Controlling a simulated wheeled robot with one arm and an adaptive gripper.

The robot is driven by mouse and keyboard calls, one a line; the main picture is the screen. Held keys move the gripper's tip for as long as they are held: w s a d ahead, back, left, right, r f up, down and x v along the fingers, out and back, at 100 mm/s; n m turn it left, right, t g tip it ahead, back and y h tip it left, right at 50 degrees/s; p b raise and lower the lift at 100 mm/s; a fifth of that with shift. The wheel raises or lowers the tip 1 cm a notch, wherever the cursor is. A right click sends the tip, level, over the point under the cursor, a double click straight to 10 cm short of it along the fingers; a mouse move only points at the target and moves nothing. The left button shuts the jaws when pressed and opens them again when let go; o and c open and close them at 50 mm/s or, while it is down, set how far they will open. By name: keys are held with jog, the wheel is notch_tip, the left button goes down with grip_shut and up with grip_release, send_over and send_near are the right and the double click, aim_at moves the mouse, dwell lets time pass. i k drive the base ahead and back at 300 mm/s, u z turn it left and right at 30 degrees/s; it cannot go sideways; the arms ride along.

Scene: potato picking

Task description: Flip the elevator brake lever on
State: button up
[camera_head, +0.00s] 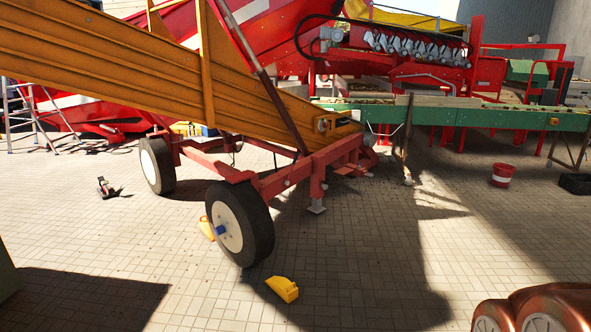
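The elevator (150,75) is a long orange-yellow conveyor on a red wheeled frame (262,185). It slopes from the upper left down to its low end near the middle of the view. Two black tyres with pale hubs show, a near wheel (258,232) and a farther wheel (168,170). Red brackets and a foot (317,208) stand at the frame's right end. I cannot make out for certain which part is the brake lever, or its position. My gripper is not in view.
A yellow wedge (282,289) lies on the paved floor before the near wheel; another (206,228) is beside it. A green conveyor (480,115) stands behind at right, with a red-and-white bucket (502,175). A ladder (22,115) is far left. The front floor is mostly clear.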

aim_at(287, 183)
jog(key=z, duration=0.5)
jog(key=k, duration=0.6)
jog(key=z, duration=0.65)
jog(key=i, duration=4.15)
jog(key=u, duration=0.4)
jog(key=i, duration=1.8)
jog(key=u, duration=1.7)
jog(key=i, duration=1.2)
jog(key=u, duration=1.35)
jog(key=i, duration=2)
jog(key=u, duration=0.3)
